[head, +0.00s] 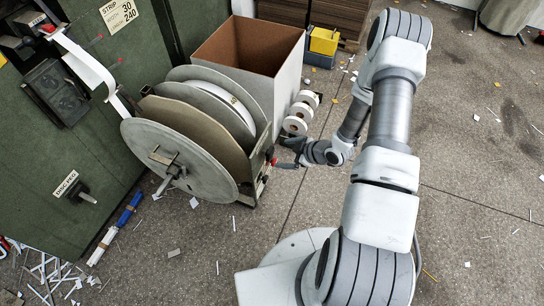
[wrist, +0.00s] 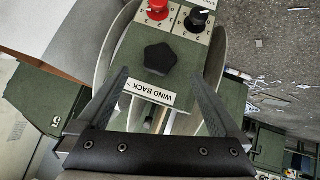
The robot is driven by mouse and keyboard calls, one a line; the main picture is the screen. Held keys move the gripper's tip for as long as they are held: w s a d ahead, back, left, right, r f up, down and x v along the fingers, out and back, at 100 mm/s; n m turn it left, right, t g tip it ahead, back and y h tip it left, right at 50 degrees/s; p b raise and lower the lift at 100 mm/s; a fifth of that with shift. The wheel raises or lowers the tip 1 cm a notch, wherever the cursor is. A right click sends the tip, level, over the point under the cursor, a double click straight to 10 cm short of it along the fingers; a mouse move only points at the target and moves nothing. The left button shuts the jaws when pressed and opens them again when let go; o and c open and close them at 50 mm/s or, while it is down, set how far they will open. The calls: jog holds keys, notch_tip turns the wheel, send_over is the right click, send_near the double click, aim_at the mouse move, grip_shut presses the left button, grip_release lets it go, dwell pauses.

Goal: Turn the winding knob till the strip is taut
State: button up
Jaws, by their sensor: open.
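The black winding knob (wrist: 160,59) has a lobed, star-like shape and sits on a green panel above a "WIND BACK >" label (wrist: 150,88). My gripper (wrist: 160,77) is open in the wrist view. Its fingers are spread either side of the knob's lower part, with a gap on each side and nothing held. In the head view my gripper (head: 288,162) is at the right side of the reel stand, where the knob cannot be made out. The white strip (head: 88,62) runs down from the green machine towards the large reel (head: 178,160) and looks bowed.
A red knob (wrist: 157,10) and a black pointer knob (wrist: 198,19) sit just above the winding knob. A large open carton (head: 285,85) and white rolls (head: 297,120) stand behind my gripper. Scraps litter the floor; the right side is mostly open.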

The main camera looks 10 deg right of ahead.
aim_at(272, 153)
jog(key=b+x, duration=0.2)
jog(key=x, duration=0.6)
jog(key=shift+w, duration=0.1)
jog(key=shift+c, duration=0.2)
jog(key=c, duration=1.3)
jog(key=shift+r, duration=0.1)
